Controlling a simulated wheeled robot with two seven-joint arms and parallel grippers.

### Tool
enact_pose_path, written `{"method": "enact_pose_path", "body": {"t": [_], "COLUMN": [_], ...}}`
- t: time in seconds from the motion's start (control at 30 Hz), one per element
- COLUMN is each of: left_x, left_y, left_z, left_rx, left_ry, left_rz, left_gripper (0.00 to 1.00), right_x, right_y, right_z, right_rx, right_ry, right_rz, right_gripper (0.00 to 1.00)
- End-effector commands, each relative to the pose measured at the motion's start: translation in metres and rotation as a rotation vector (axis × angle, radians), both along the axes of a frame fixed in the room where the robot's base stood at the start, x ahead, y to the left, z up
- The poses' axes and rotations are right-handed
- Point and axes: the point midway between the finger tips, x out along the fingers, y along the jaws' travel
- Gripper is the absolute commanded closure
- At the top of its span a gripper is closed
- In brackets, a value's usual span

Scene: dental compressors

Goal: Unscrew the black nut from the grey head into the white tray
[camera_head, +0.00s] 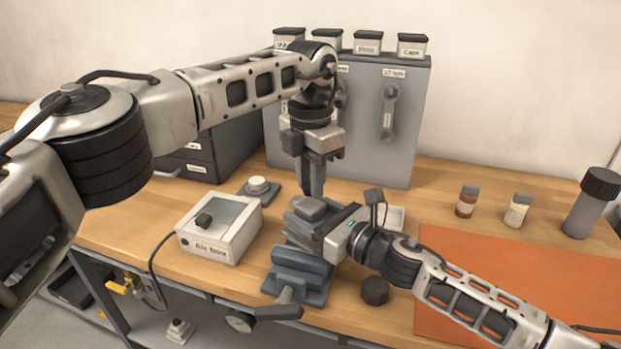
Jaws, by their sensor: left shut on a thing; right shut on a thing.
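My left gripper (313,190) points straight down over the blue-grey vise (298,277), its dark fingers closed together. What they grip is too small and dark to make out clearly; it appears to be the black nut. The grey head (308,208) appears as a grey block just below these fingertips, above the vise. My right gripper (322,230) reaches in from the right and is shut at the grey head, its fingertips partly hidden. The white tray (397,218) lies behind my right wrist, partly covered by it.
A white box with a clear lid (220,229) stands left of the vise. A round black part (374,291) lies on the bench in front of my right arm. An orange mat (520,270), two small bottles (467,201) and a dark-capped cylinder (592,203) are at right. A grey cabinet (385,120) stands behind.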

Motion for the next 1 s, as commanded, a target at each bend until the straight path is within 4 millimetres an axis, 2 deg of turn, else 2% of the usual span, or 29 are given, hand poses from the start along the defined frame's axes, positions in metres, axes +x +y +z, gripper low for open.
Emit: {"method": "enact_pose_path", "body": {"t": [0.17,0.4,0.63,0.67,0.73,1.0], "left_x": [0.000,0.000,0.000,0.000,0.000,0.000], "left_y": [0.000,0.000,0.000,0.000,0.000,0.000], "left_z": [0.008,0.037,0.040,0.040,0.040,0.040], "left_rx": [0.000,0.000,0.001,0.001,0.001,0.000], "left_ry": [-0.001,-0.002,0.001,0.001,0.001,0.000], "left_rz": [0.000,0.001,0.000,0.000,0.000,0.000], "left_gripper": [1.00,1.00,1.00,1.00,1.00,1.00], "right_x": [0.000,0.000,0.000,0.000,0.000,0.000], "right_y": [0.000,0.000,0.000,0.000,0.000,0.000], "right_z": [0.000,0.000,0.000,0.000,0.000,0.000], "right_rx": [0.000,0.000,0.000,0.000,0.000,0.000], "right_ry": [0.000,0.000,0.000,0.000,0.000,0.000], "right_rz": [-0.001,-0.001,-0.001,-0.001,-0.001,0.000], "right_gripper": [1.00,1.00,1.00,0.36,0.17,0.17]}}
